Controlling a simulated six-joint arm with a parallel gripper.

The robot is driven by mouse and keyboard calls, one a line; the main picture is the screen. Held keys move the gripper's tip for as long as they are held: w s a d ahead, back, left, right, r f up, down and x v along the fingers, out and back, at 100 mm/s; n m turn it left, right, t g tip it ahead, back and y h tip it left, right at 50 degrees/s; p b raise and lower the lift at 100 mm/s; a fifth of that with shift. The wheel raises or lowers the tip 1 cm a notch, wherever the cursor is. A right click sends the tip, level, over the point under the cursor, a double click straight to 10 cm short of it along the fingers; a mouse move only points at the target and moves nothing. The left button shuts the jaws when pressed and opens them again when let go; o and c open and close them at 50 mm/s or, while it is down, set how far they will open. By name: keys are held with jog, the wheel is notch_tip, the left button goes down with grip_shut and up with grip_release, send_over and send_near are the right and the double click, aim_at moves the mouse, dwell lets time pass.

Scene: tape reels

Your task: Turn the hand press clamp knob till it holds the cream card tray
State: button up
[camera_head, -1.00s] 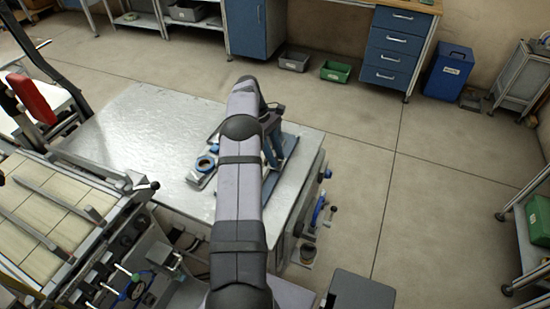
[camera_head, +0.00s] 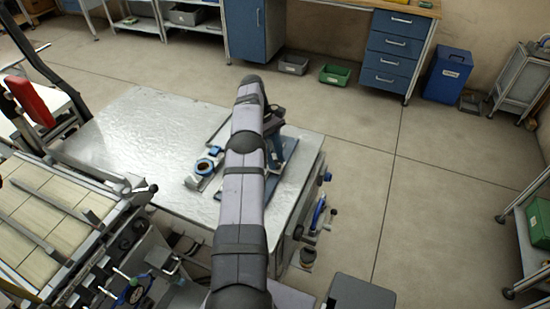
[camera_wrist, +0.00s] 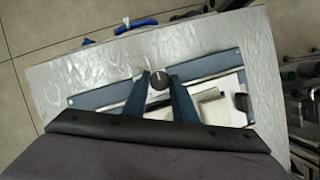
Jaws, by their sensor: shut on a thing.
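In the wrist view, the dark round clamp knob (camera_wrist: 160,76) sits between the two blue fingers of my gripper (camera_wrist: 160,81), which is shut on it. A blue and grey hand press frame (camera_wrist: 204,68) spans the metal table behind the knob. A pale cream card tray (camera_wrist: 230,108) lies to the right of the fingers, partly hidden by the right finger and the gripper body. Whether the clamp touches the tray cannot be told. In the head view, the press (camera_head: 290,150) shows only partly to the right of my arm; the knob and fingertips are hidden there.
A small blue and grey device with a round ring (camera_head: 204,166) stands on the metal table (camera_head: 130,135) left of my arm. A machine with a slatted top (camera_head: 50,215) adjoins the table at the left. The table's far left part is clear.

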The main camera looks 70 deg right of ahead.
jog(key=o, duration=1.1)
jog(key=shift+c, duration=0.2)
jog(key=shift+r, duration=0.1)
jog(key=shift+r+b, duration=0.3)
jog(key=shift+r, duration=0.3)
notch_tip(320, 180, up, 9)
jog(key=p, duration=0.3)
jog(key=shift+f+p, duration=0.15)
jog(key=shift+p, duration=0.2)
